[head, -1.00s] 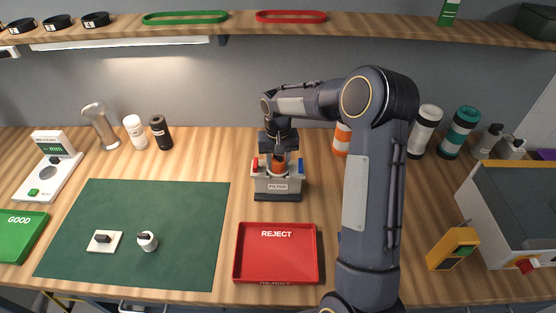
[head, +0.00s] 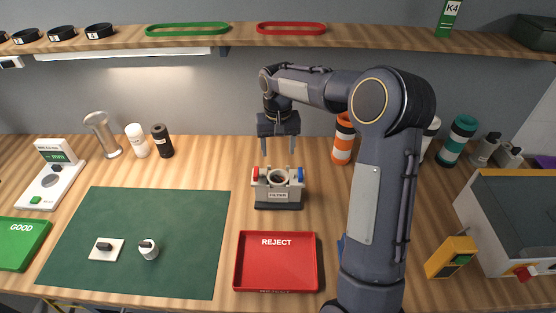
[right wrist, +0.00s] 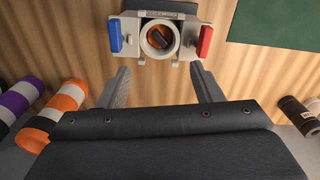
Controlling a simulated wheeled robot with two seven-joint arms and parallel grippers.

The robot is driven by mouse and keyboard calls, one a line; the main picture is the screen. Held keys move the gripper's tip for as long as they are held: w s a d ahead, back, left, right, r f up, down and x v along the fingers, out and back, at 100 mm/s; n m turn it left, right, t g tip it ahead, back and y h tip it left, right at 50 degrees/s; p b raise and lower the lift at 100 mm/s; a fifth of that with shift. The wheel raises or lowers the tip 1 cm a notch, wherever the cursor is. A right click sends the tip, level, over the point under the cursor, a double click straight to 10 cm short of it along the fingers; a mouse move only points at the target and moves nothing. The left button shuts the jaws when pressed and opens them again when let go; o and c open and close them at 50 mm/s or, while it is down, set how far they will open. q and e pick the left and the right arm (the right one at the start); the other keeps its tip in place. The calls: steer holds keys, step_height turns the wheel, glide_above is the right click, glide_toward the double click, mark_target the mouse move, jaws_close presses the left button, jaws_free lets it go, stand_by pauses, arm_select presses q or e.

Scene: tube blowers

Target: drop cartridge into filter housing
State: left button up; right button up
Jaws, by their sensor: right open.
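The filter housing (head: 278,195) is a light grey block with a red clip on its left, a blue clip on its right and a round opening on top. It stands on the table behind the red tray. In the right wrist view, the housing (right wrist: 139,46) shows an orange and dark cartridge (right wrist: 157,39) down inside its round opening. The head view does not show the cartridge clearly. My right gripper (head: 278,149) is open and empty, above the housing with its fingers pointing down. Its spread fingers (right wrist: 160,80) also show in the right wrist view. My left gripper is not in view.
The red REJECT tray (head: 277,287) is in front of the housing, and a green mat (head: 140,220) lies to the left. An orange-and-white cylinder (head: 343,140) stands behind my right arm. A grey-topped bin (head: 515,215) stands at the right. A shelf crosses the back.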

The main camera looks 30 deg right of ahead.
steer(key=s+a+r+n+t+y, duration=0.15)
steer(key=s+a+r, duration=0.25)
steer(key=s+r, duration=0.75)
steer(key=s+a+f+t+y, duration=0.1)
steer(key=s+a+f+t, duration=0.1)
steer(key=s, duration=0.7)
steer(key=s+a+f+n+t+y, duration=0.1)
steer(key=s+a+f, duration=0.3)
steer(key=s, duration=0.4)
steer(key=shift+s+a+t, duration=0.4)
steer(key=shift+a+t, duration=0.15)
steer(key=shift+a, duration=0.3)
steer(key=shift+f+n, duration=0.1)
steer(key=shift+n, duration=0.15)
